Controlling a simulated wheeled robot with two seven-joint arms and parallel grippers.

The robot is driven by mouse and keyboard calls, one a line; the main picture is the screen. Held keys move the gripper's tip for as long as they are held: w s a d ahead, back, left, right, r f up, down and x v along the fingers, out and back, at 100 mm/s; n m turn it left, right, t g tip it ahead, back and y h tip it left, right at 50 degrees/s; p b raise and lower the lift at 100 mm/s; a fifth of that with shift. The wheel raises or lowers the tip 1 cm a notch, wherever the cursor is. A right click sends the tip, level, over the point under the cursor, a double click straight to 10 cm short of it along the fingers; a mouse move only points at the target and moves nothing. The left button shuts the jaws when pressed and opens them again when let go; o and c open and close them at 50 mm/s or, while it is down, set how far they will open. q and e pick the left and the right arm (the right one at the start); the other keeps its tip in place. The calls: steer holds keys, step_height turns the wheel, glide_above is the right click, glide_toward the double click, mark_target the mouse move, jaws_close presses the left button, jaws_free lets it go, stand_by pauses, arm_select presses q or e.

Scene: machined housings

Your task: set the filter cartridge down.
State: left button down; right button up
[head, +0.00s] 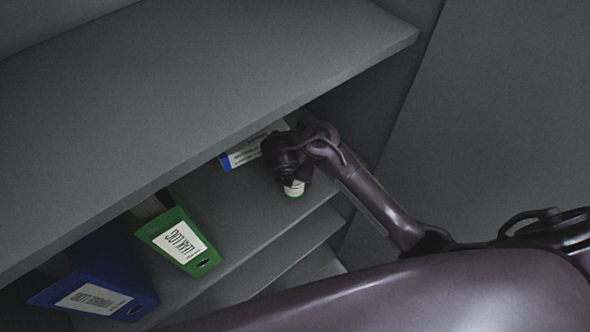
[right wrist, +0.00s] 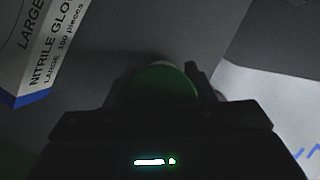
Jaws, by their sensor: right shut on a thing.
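The filter cartridge (head: 294,188) shows in the head view as a small white and green cylinder just below my right gripper (head: 290,178), over the shelf board. In the right wrist view the green end of the cartridge (right wrist: 166,84) sits between the dark fingers of my right gripper (right wrist: 165,95). The gripper is shut on it. Most of the cartridge is hidden by the gripper, and I cannot tell whether it touches the shelf. My left gripper is not in view.
A white and blue nitrile glove box (head: 240,154) stands behind the gripper and shows at upper left in the wrist view (right wrist: 38,45). A green binder (head: 178,240) and a blue binder (head: 95,285) stand to the left. An upper shelf board (head: 200,70) overhangs. Bare shelf (head: 235,205) lies between.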

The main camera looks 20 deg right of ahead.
steer(key=shift+f, duration=0.2)
steer(key=o, duration=1)
steer(key=shift+c, duration=0.2)
steer(key=shift+o, duration=0.5)
steer(key=v, duration=0.7)
steer(key=shift+s+a+r, duration=0.1)
steer(key=shift+r, duration=0.3)
